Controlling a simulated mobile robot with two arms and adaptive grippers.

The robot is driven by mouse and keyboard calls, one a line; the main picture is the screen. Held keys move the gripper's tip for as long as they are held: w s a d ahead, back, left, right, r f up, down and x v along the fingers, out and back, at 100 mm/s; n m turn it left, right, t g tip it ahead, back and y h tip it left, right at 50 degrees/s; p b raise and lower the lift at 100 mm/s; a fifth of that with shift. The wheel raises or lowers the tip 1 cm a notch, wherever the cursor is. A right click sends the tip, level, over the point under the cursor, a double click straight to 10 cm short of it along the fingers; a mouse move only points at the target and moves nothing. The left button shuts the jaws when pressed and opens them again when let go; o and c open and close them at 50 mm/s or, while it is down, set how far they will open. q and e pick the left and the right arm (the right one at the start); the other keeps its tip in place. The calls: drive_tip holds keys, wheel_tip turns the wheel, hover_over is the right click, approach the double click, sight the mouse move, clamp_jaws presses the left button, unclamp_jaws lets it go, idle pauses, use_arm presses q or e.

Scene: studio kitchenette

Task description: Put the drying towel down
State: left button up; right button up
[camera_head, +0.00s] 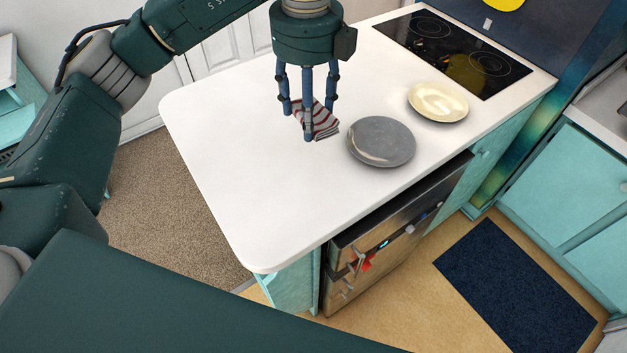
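The drying towel (325,121), striped red, white and grey, is crumpled at the fingers of my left gripper (308,120). The gripper points down over the white counter (225,165), just left of a grey plate. Its fingers are on both sides of the towel and partly cover it. I cannot tell whether the towel touches the counter or whether the fingers press on it. My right gripper is not in view.
The grey plate (381,141) lies right of the towel, with a cream plate (438,102) behind it. A black cooktop (451,52) is at the back. The counter's left and front parts are clear. An oven (388,243) and a dark blue mat (514,288) are below.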

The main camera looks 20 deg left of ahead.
use_arm(q)
drive_tip(key=shift+f, duration=0.25)
drive_tip(key=p, duration=0.3)
hover_over(310, 185)
drive_tip(key=shift+n, duration=0.3)
wheel_tip(310, 185, down, 15)
wheel_tip(310, 185, down, 4)
drive_tip(key=shift+f+p, duration=0.1)
drive_tip(key=shift+p, duration=0.7)
drive_tip(key=shift+f, duration=0.15)
drive_tip(key=shift+f, duration=0.1)
drive_tip(key=o, duration=0.6)
drive_tip(key=shift+f, duration=0.1)
drive_tip(key=o, duration=0.4)
